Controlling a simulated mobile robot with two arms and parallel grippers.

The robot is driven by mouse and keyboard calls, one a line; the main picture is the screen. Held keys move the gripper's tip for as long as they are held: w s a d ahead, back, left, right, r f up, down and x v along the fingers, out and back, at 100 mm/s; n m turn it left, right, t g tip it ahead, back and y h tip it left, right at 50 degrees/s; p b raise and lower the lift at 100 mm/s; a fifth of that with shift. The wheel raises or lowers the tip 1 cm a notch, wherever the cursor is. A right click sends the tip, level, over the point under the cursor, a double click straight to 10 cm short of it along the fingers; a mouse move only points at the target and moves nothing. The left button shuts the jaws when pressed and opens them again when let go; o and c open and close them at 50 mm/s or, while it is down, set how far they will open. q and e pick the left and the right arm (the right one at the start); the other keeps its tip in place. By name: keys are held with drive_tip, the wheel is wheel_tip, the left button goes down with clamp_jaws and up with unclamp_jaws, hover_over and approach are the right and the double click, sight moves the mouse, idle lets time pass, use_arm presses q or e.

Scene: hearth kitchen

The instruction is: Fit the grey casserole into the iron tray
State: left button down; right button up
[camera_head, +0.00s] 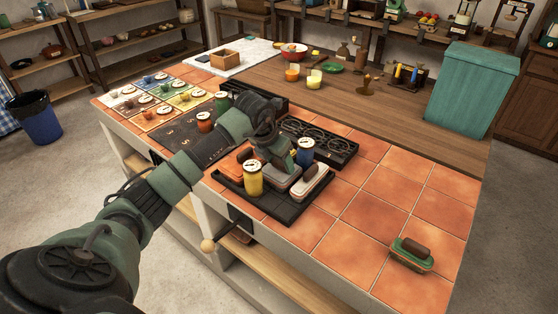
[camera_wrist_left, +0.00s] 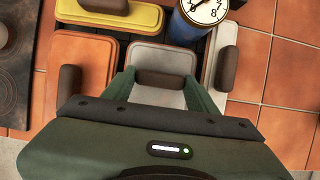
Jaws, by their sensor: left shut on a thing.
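The grey casserole (camera_head: 283,178) has a brown handle and shows between my fingers in the wrist view (camera_wrist_left: 160,58). My left gripper (camera_wrist_left: 160,88) is shut on its handle. The casserole is within the outline of the dark iron tray (camera_head: 291,216), between an orange casserole (camera_wrist_left: 80,65) and a white casserole (camera_head: 313,182). I cannot tell whether it rests on the tray floor or hangs slightly above it. The gripper hides part of it in the head view. My right gripper is not in view.
A yellow canister (camera_head: 253,180) stands at the tray's front and a blue canister (camera_head: 305,152) at its back. A yellow casserole (camera_wrist_left: 110,14) lies beyond the orange one. Black grates (camera_head: 330,145) lie behind. A green casserole (camera_head: 412,254) sits apart on otherwise clear tiles at right.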

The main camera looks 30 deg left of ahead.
use_arm(q)
drive_tip(key=shift+r, duration=0.1)
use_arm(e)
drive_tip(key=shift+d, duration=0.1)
use_arm(q)
drive_tip(key=shift+c, duration=2.2)
unclamp_jaws()
drive_tip(key=shift+f, duration=0.2)
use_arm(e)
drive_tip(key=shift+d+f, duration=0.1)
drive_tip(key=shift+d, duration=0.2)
use_arm(q)
drive_tip(key=shift+r, duration=0.25)
drive_tip(key=shift+s+r, duration=0.15)
drive_tip(key=shift+r, duration=0.2)
drive_tip(key=b+v, duration=0.1)
drive_tip(key=v, duration=1)
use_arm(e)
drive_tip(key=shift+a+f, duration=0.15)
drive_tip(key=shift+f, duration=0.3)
